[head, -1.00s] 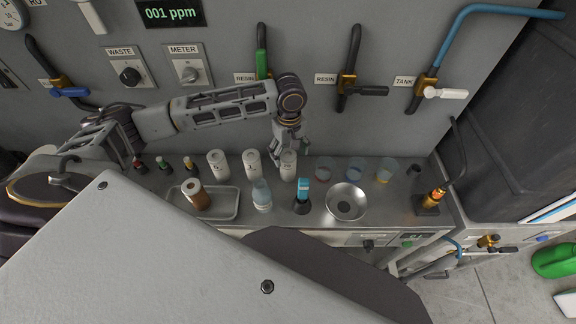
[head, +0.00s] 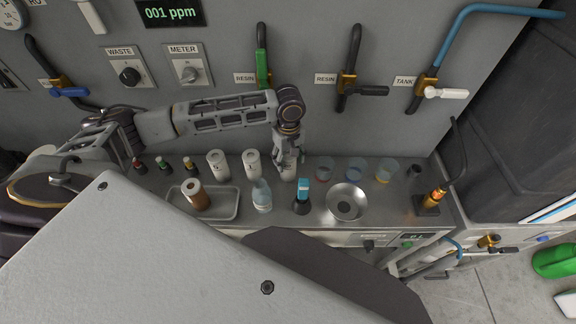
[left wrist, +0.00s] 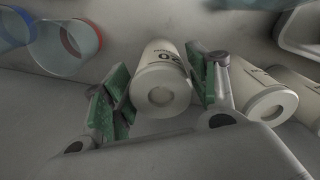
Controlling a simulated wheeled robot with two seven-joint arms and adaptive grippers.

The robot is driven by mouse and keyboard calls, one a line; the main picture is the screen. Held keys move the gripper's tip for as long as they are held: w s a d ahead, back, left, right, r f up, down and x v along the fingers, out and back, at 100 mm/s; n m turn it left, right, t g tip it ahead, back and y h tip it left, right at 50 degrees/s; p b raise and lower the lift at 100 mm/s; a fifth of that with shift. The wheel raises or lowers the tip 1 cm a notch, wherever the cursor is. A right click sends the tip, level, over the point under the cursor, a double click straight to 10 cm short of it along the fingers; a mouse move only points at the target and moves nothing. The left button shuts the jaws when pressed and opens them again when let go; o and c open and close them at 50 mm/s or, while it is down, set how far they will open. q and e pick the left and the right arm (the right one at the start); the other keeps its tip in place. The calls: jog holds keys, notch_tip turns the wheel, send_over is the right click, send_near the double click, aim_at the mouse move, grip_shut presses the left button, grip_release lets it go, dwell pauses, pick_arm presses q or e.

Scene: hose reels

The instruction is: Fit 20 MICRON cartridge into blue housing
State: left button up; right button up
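The 20 MICRON cartridge (left wrist: 160,75) is a white cylinder with a round hollow in its end; "20" shows on its side in the left wrist view. In the head view this cartridge (head: 288,173) stands on the bench, partly hidden by my left gripper (head: 290,158). My left gripper's green-padded fingers (left wrist: 158,95) are open on either side of it, close to its sides; firm contact is not visible. The blue-ringed clear housing (head: 357,170) stands to the right, between the red-ringed and yellow-ringed ones. It shows in the left wrist view too (left wrist: 68,42). My right gripper is not in view.
Two more white cartridges (head: 217,162) (head: 252,161) stand left of the gripper. A bottle (head: 262,196), a dark-based blue item (head: 302,197) and a steel bowl (head: 346,202) stand in front. A tray (head: 222,206) holds a brown cartridge. The wall with valves rises behind.

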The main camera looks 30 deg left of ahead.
pick_arm(q)
jog(key=c, duration=0.4)
jog(key=shift+c, duration=1.1)
jog(key=shift+r, duration=1)
notch_tip(320, 180, up, 6)
jog(key=shift+w+f+p, duration=0.1)
jog(key=shift+f+p, duration=0.05)
jog(key=shift+p, duration=0.15)
jog(key=shift+r+p, duration=1.35)
jog(key=shift+r, duration=8.8)
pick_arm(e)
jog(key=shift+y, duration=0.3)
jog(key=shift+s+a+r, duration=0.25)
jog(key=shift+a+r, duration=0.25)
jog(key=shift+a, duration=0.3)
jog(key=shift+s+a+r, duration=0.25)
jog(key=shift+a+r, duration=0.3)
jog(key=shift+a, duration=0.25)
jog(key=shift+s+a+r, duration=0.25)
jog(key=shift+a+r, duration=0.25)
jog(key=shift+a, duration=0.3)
